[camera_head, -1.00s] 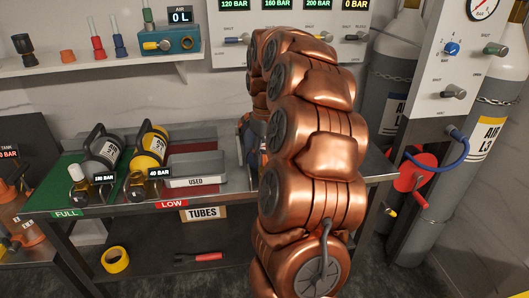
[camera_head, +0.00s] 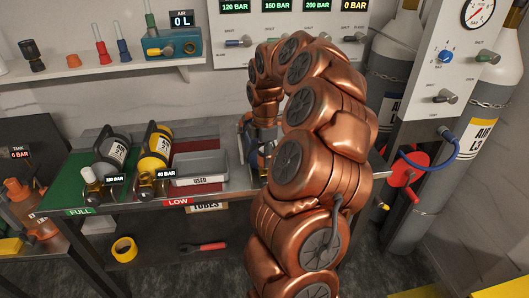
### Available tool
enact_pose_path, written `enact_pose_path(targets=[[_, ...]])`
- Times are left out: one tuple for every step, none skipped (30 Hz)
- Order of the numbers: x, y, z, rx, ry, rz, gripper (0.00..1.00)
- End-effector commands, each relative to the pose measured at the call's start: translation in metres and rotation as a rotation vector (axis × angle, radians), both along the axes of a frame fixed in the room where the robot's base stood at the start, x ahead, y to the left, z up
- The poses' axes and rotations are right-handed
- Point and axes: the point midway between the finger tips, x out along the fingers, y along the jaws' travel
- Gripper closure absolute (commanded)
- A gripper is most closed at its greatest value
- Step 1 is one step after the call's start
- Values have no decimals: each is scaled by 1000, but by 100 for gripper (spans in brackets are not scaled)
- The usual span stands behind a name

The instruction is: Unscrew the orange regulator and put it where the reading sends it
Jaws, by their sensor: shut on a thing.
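My gripper (camera_head: 262,136) is at the back of the bench, right of the grey tray marked USED (camera_head: 199,181). My own arm covers most of it. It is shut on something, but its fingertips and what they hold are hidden. A small blue and dark patch with a little orange shows beside it, too small to make out. I cannot clearly see the orange regulator. Black (camera_head: 112,148) and yellow (camera_head: 156,148) bottles lie on the bench. The tag by the black one is hard to read; the yellow one's reads 40 BAR (camera_head: 165,173).
The bench has a green FULL zone (camera_head: 62,196) and a red LOW zone. A wall panel (camera_head: 232,58) reads 120, 160, 200 and 0 BAR. A shelf (camera_head: 120,65) holds small fittings and a 0 L display. Tall cylinders and a red reel (camera_head: 402,172) stand right.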

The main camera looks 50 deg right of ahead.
Motion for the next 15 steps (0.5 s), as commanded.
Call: enact_pose_path(targets=[[0,0,5,0,-1,55,92],[0,0,5,0,0,89,92],[0,0,5,0,0,135,92],[0,0,5,0,1,169,92],[0,0,5,0,1,204,92],[0,0,5,1,1,248,92],[0,0,5,1,1,282,92],[0,0,5,-1,0,316,92],[0,0,6,0,-1,361,92],[1,0,6,-2,-2,395,92],[1,-1,6,-3,-1,429,92],[1,-1,6,-4,-3,475,92],[1,-1,6,-4,-3,509,92],[1,-1,6,-4,-4,543,92],[1,-1,6,-4,-4,589,92]])
